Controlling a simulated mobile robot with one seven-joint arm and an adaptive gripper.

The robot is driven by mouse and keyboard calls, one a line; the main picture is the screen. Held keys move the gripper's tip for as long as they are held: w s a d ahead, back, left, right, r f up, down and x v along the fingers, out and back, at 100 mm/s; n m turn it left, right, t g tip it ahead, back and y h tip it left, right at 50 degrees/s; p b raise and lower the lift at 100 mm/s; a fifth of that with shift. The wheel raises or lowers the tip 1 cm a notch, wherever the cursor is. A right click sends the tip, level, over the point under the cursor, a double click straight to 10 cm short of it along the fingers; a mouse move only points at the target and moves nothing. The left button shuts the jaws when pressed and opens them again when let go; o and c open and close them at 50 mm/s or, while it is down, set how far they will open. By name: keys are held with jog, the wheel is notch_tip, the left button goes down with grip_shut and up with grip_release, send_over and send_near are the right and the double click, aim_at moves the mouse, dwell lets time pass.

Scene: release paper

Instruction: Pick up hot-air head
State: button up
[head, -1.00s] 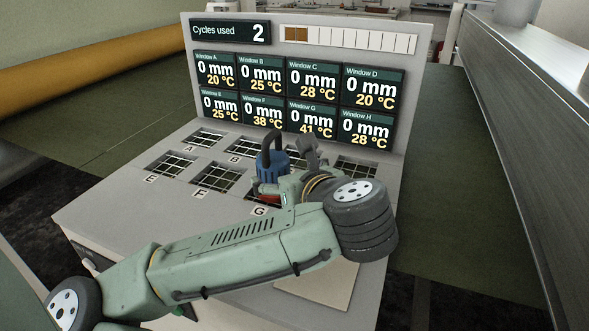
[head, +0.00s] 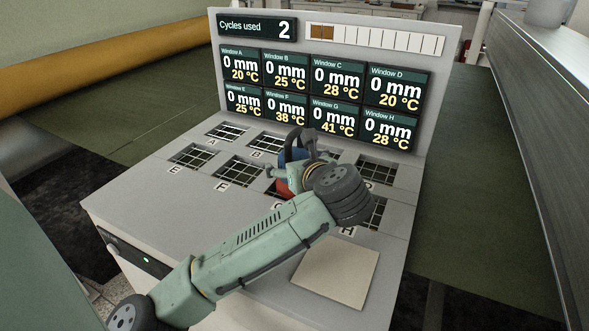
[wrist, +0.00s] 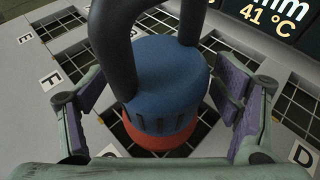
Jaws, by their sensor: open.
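The hot-air head (wrist: 168,82) has a blue body, a red base (wrist: 155,137) and a black looped handle (wrist: 113,50). It stands upright on the panel's gridded windows in the wrist view. My gripper (wrist: 163,88) is open, with one finger on each side of the blue body and visible gaps to both. In the head view the handle (head: 290,145) and a bit of red base show, but my arm hides most of the head and the fingers. I cannot tell exactly which window it stands on.
Lettered grid windows, such as window F (head: 239,171), cover the sloping grey panel. A display board (head: 330,85) rises behind, reading 2 cycles used. A pale square plate (head: 337,276) lies at the panel's front right. A metal beam (head: 545,110) runs along the right.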

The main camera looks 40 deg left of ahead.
jog(key=shift+c, duration=0.4)
grip_shut()
jog(key=shift+r, duration=0.1)
dwell(0.8)
